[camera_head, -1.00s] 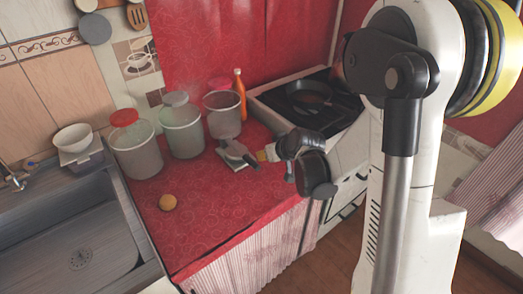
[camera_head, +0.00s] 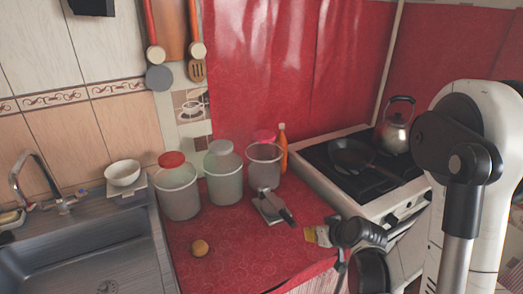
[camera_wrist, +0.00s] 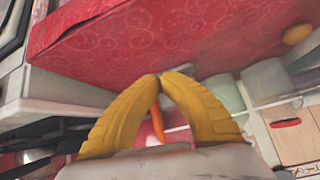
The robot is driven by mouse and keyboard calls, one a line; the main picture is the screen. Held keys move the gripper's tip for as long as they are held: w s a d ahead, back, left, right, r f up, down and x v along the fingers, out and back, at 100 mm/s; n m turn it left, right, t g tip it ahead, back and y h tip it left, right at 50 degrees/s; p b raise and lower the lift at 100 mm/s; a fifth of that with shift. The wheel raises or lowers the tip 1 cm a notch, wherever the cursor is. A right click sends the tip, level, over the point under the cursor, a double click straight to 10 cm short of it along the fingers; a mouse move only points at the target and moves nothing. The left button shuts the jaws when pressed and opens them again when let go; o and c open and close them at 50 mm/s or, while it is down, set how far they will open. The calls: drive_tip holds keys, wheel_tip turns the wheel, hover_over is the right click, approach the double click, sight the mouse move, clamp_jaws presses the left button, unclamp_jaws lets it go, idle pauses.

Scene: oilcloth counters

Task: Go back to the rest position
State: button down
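My gripper (camera_head: 310,235) is at the right side of the red counter, near the handle of a flat grey item. In the wrist view its two yellow fingers (camera_wrist: 158,78) meet at their tips, with nothing seen held between them. An orange bottle (camera_wrist: 157,122) shows in the gap behind the fingers, apart from them. My arm stands at the right of the head view.
The red counter (camera_head: 235,258) holds an orange ball (camera_head: 200,248), several lidded jars (camera_head: 178,195), the grey item (camera_head: 268,207) and the orange bottle (camera_head: 283,150). A stove (camera_head: 325,168) with a pan (camera_head: 350,156) and kettle (camera_head: 393,132) is right; a sink (camera_head: 85,260) is left.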

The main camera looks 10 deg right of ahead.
drive_tip(key=s+a+r+g+h, duration=0.1)
drive_tip(key=s+a+r, duration=0.2)
drive_tip(key=s+r, duration=0.5)
drive_tip(key=s+a+r+m+h, duration=0.1)
drive_tip(key=s+a+r, duration=0.2)
drive_tip(key=s+r, duration=0.5)
drive_tip(key=s, duration=0.2)
drive_tip(key=shift+s+a+r+g, duration=0.2)
drive_tip(key=shift+s+g, duration=0.1)
drive_tip(key=shift+g, duration=0.1)
